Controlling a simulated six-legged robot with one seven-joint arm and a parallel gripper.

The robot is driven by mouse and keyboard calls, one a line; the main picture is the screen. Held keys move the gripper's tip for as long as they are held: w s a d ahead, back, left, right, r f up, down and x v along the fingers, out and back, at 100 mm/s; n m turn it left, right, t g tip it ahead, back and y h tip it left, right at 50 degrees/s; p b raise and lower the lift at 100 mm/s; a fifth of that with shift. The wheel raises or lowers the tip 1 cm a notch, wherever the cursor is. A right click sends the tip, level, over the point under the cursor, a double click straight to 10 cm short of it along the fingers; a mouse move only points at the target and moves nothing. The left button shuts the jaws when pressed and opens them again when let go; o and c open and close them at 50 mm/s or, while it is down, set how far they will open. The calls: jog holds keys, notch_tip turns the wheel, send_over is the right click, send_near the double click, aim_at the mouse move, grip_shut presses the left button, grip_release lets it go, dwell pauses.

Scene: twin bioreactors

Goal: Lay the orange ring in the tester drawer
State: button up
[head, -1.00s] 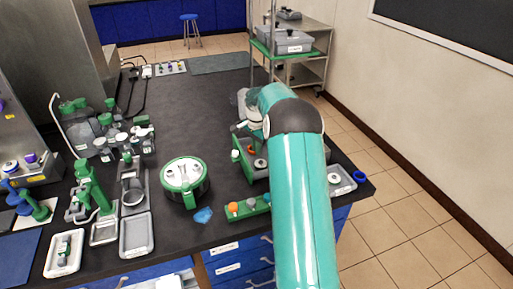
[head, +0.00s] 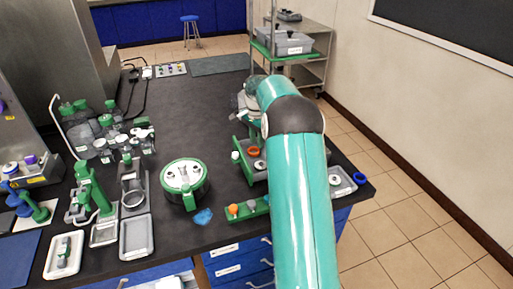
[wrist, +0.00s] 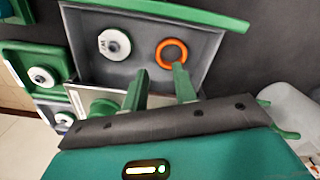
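The orange ring (wrist: 171,53) lies flat in the grey tester drawer (wrist: 143,72), which has a green front bar. A white disc with a hub (wrist: 114,44) lies beside the ring in the same drawer. In the head view the ring (head: 253,151) also shows in the drawer, left of my arm. In the wrist view my gripper (wrist: 159,72) is open, with nothing between its two green fingers. The fingertips are near the ring's lower side and appear apart from it. My gripper is not clearly visible in the head view.
A round green-rimmed pot (head: 185,180) stands left of the drawer. A green rack (head: 247,208) with an orange knob is in front. A blue ring (head: 360,178) is at the right bench edge. Bottles and trays crowd the left. The bench behind the pot is clear.

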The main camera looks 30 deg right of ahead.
jog(key=s+a+r+n+t, duration=0.1)
jog(key=s+a+r+n, duration=0.1)
jog(key=a+r, duration=0.45)
jog(key=s+a+r+n, duration=0.2)
jog(key=s+a+r, duration=0.15)
jog(key=r, duration=0.55)
jog(key=s+a+r+n+t, duration=0.2)
jog(key=s+a+r+n, duration=0.25)
jog(key=s+a, duration=0.45)
jog(key=s+a+f+n+t, duration=0.1)
jog(key=s+a+n, duration=0.3)
jog(key=s, duration=0.5)
jog(key=s+a+f+n+t, duration=0.1)
jog(key=s+a+f+n, duration=0.2)
jog(key=s+a, duration=0.4)
jog(key=s+n, duration=0.1)
jog(key=s, duration=0.2)
jog(key=shift+a+t, duration=0.25)
jog(key=shift+t, duration=0.05)
jog(key=shift+d, duration=0.2)
